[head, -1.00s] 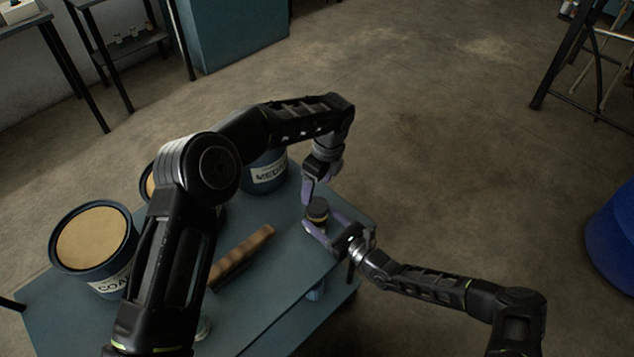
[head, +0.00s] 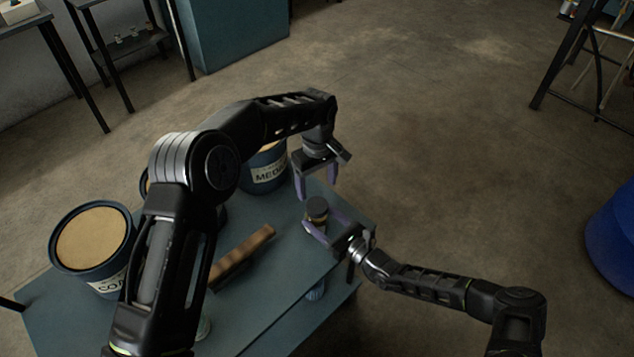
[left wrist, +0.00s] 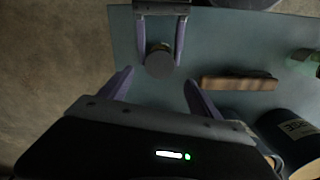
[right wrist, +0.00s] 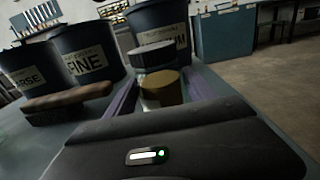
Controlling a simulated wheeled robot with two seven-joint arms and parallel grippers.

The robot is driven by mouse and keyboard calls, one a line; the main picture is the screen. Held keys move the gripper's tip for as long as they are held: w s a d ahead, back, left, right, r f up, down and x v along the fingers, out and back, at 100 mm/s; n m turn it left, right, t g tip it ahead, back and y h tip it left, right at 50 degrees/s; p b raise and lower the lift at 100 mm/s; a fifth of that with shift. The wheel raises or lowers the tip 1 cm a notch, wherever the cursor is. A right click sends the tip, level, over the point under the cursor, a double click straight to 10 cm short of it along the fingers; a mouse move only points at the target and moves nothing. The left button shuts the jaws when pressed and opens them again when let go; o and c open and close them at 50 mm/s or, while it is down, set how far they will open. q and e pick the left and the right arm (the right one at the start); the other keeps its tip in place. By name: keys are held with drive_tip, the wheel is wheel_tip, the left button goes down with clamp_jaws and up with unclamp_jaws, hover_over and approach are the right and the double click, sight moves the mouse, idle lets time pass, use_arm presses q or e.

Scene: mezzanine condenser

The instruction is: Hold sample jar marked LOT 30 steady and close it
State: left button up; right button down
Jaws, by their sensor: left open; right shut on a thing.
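The sample jar (head: 317,222) stands near the right edge of the blue-grey table, its dark round lid (head: 317,205) on top. The right wrist view shows the jar's yellowish body (right wrist: 163,90) with the lid (right wrist: 152,56) above it. I cannot read LOT 30 or tell whether the lid is fully tightened. My right gripper (head: 322,226) is shut on the jar, one finger on each side. My left gripper (head: 317,190) is open and empty, pointing down above the lid and apart from it. The left wrist view shows the lid (left wrist: 159,65) between and beyond its spread fingers.
Large labelled tubs stand behind and left, including the MEDIUM tub (head: 268,172) and a cork-topped tub (head: 93,245). Open floor lies right of the table.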

sight(317, 204)
use_arm(q)
drive_tip(key=shift+n, duration=1.2)
drive_tip(key=shift+f, duration=4)
